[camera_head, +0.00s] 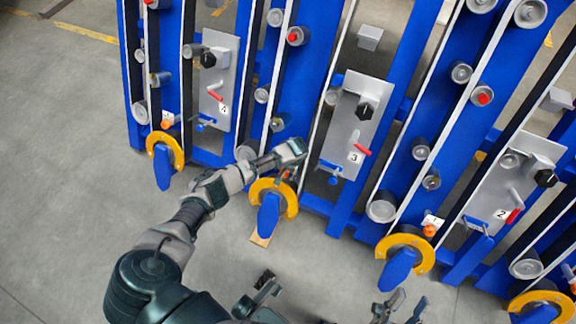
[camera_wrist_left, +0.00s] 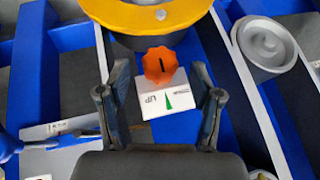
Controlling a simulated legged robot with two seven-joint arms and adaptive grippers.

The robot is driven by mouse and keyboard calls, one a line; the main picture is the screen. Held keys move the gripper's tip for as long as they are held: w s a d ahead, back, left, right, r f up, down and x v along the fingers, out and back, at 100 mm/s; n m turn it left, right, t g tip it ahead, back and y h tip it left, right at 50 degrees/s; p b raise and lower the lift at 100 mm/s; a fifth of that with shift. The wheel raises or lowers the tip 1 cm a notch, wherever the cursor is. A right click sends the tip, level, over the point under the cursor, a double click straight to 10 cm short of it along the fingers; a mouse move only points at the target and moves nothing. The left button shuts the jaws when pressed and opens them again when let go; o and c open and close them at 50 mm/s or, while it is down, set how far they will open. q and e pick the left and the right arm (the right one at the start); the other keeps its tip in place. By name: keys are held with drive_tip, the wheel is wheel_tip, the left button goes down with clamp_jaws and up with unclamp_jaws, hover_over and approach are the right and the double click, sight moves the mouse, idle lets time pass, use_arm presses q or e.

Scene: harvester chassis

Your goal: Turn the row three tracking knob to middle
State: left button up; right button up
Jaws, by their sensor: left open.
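An orange knob (camera_wrist_left: 160,66) sits above a white label (camera_wrist_left: 170,97) with a green triangle and the letters UP, in the left wrist view. A dark line runs nearly upright across the knob. In the head view the knob (camera_head: 287,172) is mostly hidden by my left gripper (camera_head: 292,152), left of the grey plate marked 3 (camera_head: 344,130). My left gripper (camera_wrist_left: 162,106) is open, with one finger on each side of the label. The knob lies beyond the fingertips and is not gripped. My right gripper (camera_head: 333,292) is open and empty at the bottom of the head view.
Blue frames carry grey rollers. A yellow guard (camera_head: 290,195) with a blue nose (camera_head: 269,215) is close to my left gripper. The plate marked 3 has a black knob (camera_head: 364,110) and a red lever (camera_head: 363,150). Grey floor (camera_head: 60,180) is clear at left.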

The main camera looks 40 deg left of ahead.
use_arm(q)
drive_tip(key=v, duration=0.8)
